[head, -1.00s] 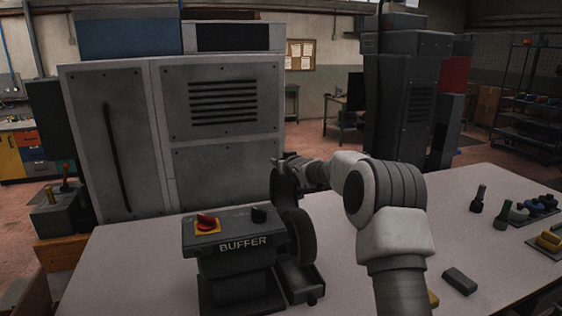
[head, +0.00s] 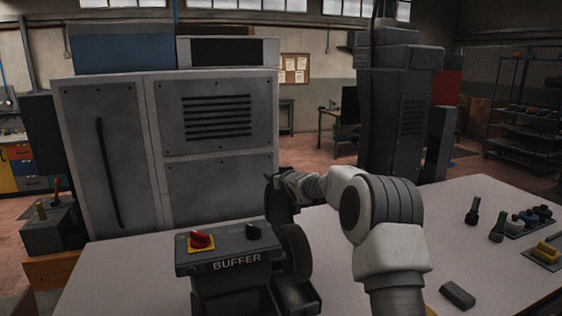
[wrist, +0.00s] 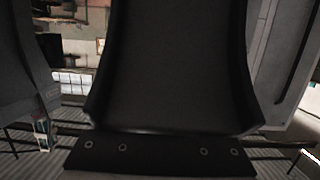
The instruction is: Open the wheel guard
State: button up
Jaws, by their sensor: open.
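The buffer (head: 231,285) stands on the bench in the head view, with a round grinding wheel (head: 296,252) on its right side. A dark, curved guard piece (head: 277,206) rises above and behind the wheel. My gripper (head: 272,182) is at the upper part of this guard, reached from the right. Its jaws are open, but the fingertips are small and dark, and contact cannot be told. In the wrist view a black curved panel (wrist: 178,70), seemingly the guard, fills the middle, with a riveted strip along its bottom. No fingers stand out clearly there.
A large grey cabinet (head: 215,110) stands behind the bench. A dark block (head: 457,294) and several tools lie on the right. The bench between is clear.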

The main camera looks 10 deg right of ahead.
jog(key=shift+s+d+r+p, duration=0.1)
jog(key=shift+s+r+p, duration=0.15)
jog(key=shift+s+r, duration=0.5)
jog(key=shift+s+r+p, duration=0.3)
jog(key=shift+s+r, duration=0.1)
jog(key=shift+r, duration=0.55)
jog(key=shift+s+d+r+p, duration=0.1)
jog(key=shift+s+r+p, duration=0.15)
jog(key=shift+s+r, duration=0.5)
jog(key=s+d+r+p, duration=0.1)
jog(key=s+r+p, duration=0.4)
jog(key=r, duration=0.6)
jog(key=shift+f+v, duration=0.3)
jog(key=shift+v, duration=1)
jog(key=shift+s, duration=0.1)
